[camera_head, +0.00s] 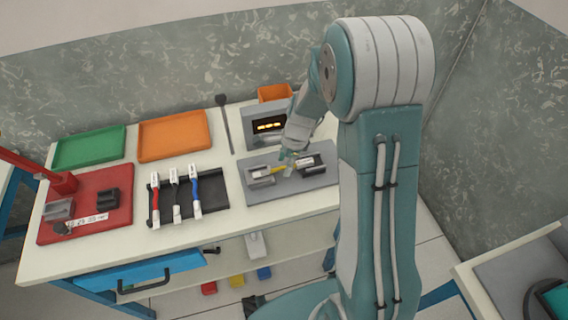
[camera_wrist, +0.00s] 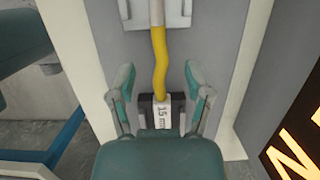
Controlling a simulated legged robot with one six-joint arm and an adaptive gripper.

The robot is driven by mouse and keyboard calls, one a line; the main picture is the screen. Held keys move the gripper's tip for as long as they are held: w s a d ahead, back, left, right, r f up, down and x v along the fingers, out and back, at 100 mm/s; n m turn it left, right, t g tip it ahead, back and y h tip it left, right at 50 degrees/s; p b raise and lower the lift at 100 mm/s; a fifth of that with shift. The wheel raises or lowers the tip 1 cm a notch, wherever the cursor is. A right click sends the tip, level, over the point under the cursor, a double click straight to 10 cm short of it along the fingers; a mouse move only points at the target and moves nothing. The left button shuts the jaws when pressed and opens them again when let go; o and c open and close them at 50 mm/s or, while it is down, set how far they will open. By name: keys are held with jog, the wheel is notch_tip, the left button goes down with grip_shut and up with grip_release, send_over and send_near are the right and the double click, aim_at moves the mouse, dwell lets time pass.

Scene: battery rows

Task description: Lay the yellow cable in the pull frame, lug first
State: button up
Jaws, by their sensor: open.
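The yellow cable (camera_head: 280,169) spans between a light grey metal block (camera_head: 260,176) and a dark block (camera_head: 316,162) on the grey plate of the pull frame (camera_head: 290,188). In the wrist view the yellow cable (camera_wrist: 160,58) runs up to a grey lug-like end at the metal block (camera_wrist: 178,14). Its white tag reading "15 mm" (camera_wrist: 163,113) lies in the dark block (camera_wrist: 178,104). My gripper (camera_wrist: 159,72) is open, one finger on each side of the cable, apart from it. It also shows in the head view (camera_head: 289,157). The lug's exact seating is unclear.
A black rack (camera_head: 218,207) holds red, black and blue cables. A lit display box (camera_head: 266,112) stands behind the plate. A red tray (camera_head: 110,229) with a red-handled tool is at left. Green (camera_head: 90,148) and orange (camera_head: 174,136) trays sit at the back.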

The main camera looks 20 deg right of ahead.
jog(key=v, duration=1.1)
jog(key=shift+r, duration=0.2)
jog(key=s+a+r+n+t+h, duration=0.1)
jog(key=s+r+n+t, duration=0.1)
jog(key=s+r+n, duration=0.4)
jog(key=s+a+r+n+t+h, duration=0.1)
jog(key=s+r+n+t, duration=0.2)
jog(key=s+r+n, duration=0.4)
jog(key=s+n, duration=0.5)
jog(key=s, duration=0.3)
jog(key=shift+a+r+t+h, duration=0.2)
jog(key=shift+a+t+h, duration=0.1)
jog(key=shift+a+h, duration=0.1)
